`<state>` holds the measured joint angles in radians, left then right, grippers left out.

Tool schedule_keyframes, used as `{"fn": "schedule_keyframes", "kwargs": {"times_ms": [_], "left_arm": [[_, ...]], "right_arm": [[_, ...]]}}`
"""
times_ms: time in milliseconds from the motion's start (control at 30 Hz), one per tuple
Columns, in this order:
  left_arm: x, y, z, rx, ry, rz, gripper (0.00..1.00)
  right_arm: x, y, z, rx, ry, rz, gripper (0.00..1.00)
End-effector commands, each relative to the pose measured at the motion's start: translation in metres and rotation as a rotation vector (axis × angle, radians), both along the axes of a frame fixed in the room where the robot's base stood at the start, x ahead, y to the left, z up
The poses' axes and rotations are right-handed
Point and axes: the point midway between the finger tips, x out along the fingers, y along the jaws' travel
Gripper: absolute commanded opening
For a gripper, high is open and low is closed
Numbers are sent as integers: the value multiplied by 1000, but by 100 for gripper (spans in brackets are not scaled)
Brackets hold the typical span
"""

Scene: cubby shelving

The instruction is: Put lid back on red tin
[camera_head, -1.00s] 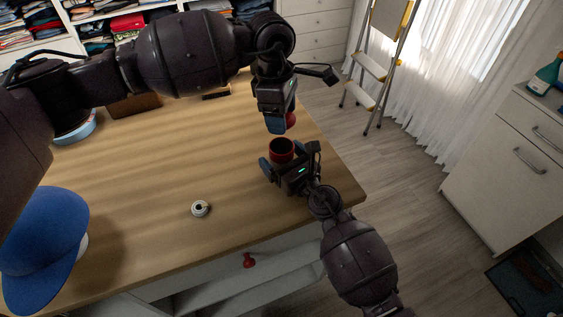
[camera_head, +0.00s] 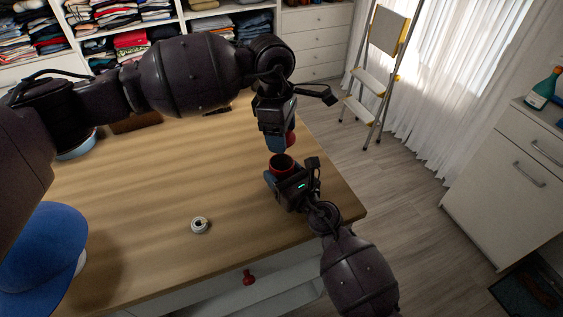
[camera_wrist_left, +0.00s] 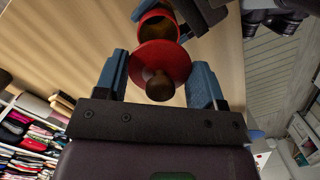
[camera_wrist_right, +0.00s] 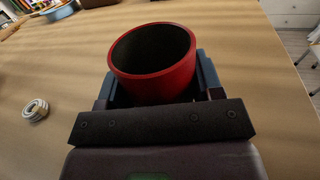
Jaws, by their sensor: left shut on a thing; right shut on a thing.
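The red tin (camera_head: 282,168) is upright and open at the top, near the table's right edge. My right gripper (camera_head: 281,177) is shut on it, with a finger on either side, as the right wrist view shows the tin (camera_wrist_right: 160,82) and its dark, empty-looking inside. My left gripper (camera_head: 281,148) is above the tin, shut on the round red lid (camera_head: 291,139). In the left wrist view the lid (camera_wrist_left: 160,60) has a dark reddish knob (camera_wrist_left: 160,86) facing the camera. The lid is apart from the tin, whose open mouth shows beyond the lid's edge.
The wooden table (camera_head: 150,190) is mostly clear. A small white coil-like ring (camera_head: 200,226) lies on it, and a blue cap (camera_head: 40,250) is at the left. A red knob (camera_head: 248,277) is on the front below. A stepladder (camera_head: 378,70) stands behind.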

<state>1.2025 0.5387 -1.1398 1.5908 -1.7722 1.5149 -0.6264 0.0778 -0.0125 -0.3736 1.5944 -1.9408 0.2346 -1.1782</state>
Motion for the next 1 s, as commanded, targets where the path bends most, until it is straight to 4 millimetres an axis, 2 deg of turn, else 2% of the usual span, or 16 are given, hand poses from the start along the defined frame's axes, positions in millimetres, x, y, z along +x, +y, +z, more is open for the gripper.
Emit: {"fn": "schedule_keyframes", "kwargs": {"times_ms": [367,1000], "left_arm": [[0,0,-43,0,1,1,41],[0,0,-48,1,1,0,41]], "right_arm": [[0,0,0,0,0,0,18],[0,0,0,0,0,0,18]]}}
